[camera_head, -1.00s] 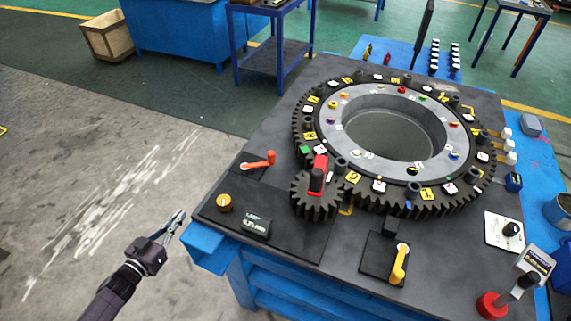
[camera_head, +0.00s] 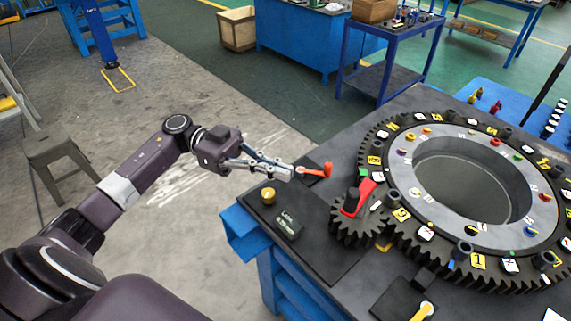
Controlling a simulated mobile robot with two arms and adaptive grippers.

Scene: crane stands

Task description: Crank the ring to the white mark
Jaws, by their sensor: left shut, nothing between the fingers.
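The large black toothed ring (camera_head: 412,233) lies on the dark table top at the right, with coloured and numbered tags around it. A small black gear (camera_head: 355,232) sits beside its near left rim, topped by a red crank (camera_head: 364,192) with a black knob (camera_head: 351,203). An orange-handled lever (camera_head: 316,171) is on the table left of the crank. My left gripper (camera_head: 291,172) is shut and empty, its fingertips by the lever's left end; I cannot tell whether they touch. Several white tags show; I cannot tell which is the white mark. My right gripper is out of view.
A yellow knob (camera_head: 267,196) and a small dark display box (camera_head: 288,225) sit near the table's left edge. A yellow lever (camera_head: 422,311) is at the front. A grey stool (camera_head: 57,150) stands on the floor at left. Blue benches stand behind.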

